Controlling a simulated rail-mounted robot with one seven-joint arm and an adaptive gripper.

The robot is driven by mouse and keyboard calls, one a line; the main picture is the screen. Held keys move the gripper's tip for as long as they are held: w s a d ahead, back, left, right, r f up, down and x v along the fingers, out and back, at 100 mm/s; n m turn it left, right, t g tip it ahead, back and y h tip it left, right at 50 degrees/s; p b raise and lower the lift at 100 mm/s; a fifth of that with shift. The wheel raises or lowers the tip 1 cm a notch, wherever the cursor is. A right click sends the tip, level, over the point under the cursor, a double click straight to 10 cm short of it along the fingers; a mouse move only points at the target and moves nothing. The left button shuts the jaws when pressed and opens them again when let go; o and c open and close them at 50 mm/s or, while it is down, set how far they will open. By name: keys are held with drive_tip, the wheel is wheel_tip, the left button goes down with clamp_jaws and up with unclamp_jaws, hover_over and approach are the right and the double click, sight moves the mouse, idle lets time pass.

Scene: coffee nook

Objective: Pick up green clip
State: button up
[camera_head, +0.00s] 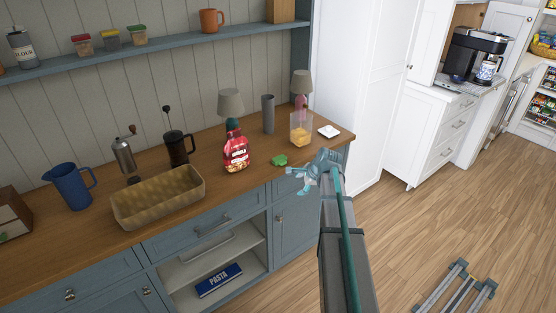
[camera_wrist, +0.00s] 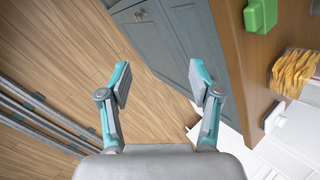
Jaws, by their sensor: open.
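The green clip (camera_head: 280,160) lies on the wooden counter near its front edge, to the right of a red bag. It also shows in the wrist view (camera_wrist: 261,16) at the top right, on the counter and outside the fingers. My gripper (camera_head: 299,178) is just off the counter's front edge, to the right of and nearer than the clip, and apart from it. In the wrist view my gripper (camera_wrist: 162,84) is open and empty, with its two teal fingers spread over the floor and the blue cabinet front.
On the wooden counter (camera_head: 240,182), a red bag (camera_head: 236,152) stands left of the clip. A grey cylinder (camera_head: 268,114) and lamps stand behind. A woven basket (camera_head: 158,197) is farther left.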

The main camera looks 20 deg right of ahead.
wheel_tip(320, 180, up, 5)
drive_tip(key=w+d+m+t, duration=0.1)
drive_tip(key=w+d+m, duration=0.1)
drive_tip(key=w+m, duration=0.1)
drive_tip(key=m+t+p, duration=0.1)
drive_tip(key=m+p, duration=0.1)
drive_tip(key=m, duration=0.8)
approach(284, 162)
drive_tip(key=x, duration=0.3)
drive_tip(key=p+x, duration=0.2)
drive_tip(key=x, duration=0.3)
drive_tip(key=shift+w+f, duration=0.1)
drive_tip(key=shift+f, duration=0.2)
drive_tip(key=c, duration=0.9)
